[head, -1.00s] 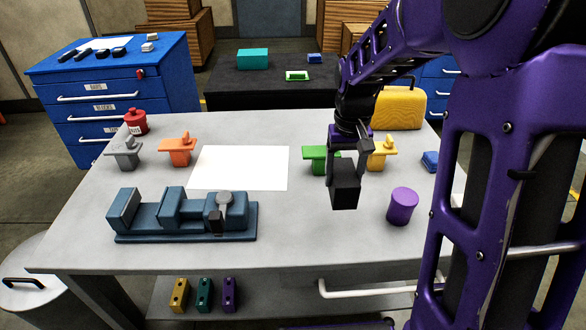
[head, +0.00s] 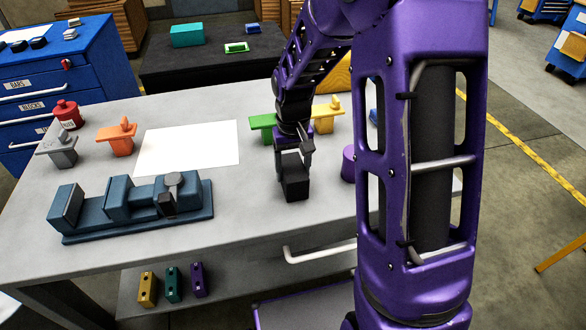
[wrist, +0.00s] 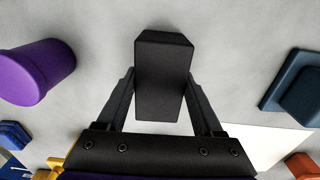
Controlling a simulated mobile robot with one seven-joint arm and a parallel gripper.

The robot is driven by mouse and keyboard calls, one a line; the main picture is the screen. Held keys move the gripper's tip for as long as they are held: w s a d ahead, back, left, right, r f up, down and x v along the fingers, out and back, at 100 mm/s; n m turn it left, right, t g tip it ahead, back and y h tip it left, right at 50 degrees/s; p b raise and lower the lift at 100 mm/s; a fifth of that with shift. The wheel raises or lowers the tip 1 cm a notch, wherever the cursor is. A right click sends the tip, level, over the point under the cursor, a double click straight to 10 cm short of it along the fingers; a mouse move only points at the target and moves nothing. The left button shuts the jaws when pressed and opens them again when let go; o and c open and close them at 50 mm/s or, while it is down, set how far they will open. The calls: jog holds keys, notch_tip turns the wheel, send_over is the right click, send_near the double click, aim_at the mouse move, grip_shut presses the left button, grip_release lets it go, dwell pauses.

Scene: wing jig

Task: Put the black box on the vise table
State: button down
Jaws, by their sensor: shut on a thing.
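The black box (head: 294,183) is held upright in my gripper (head: 292,158), in the head view right of the vise. In the wrist view the black box (wrist: 163,80) sits between the two fingers of my gripper (wrist: 162,92), which touch its sides. The vise table (head: 240,210) is a light grey table with a blue-grey vise (head: 130,206) at its front left. The box is over this table, near its front right part. I cannot tell whether its underside touches the top. The vise's edge also shows at the right of the wrist view (wrist: 296,84).
A white sheet (head: 188,147) lies behind the vise. Orange (head: 119,139), grey (head: 56,148), green (head: 262,128) and yellow (head: 326,116) pieces stand along the back. A purple cylinder (head: 348,163) is right of the box. Bare tabletop lies between vise and box.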

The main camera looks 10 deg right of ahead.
aim_at(293, 167)
jog(key=shift+c, duration=0.2)
grip_release()
notch_tip(293, 167, up, 12)
jog(key=p, duration=0.2)
jog(key=shift+r, duration=0.1)
dwell(0.3)
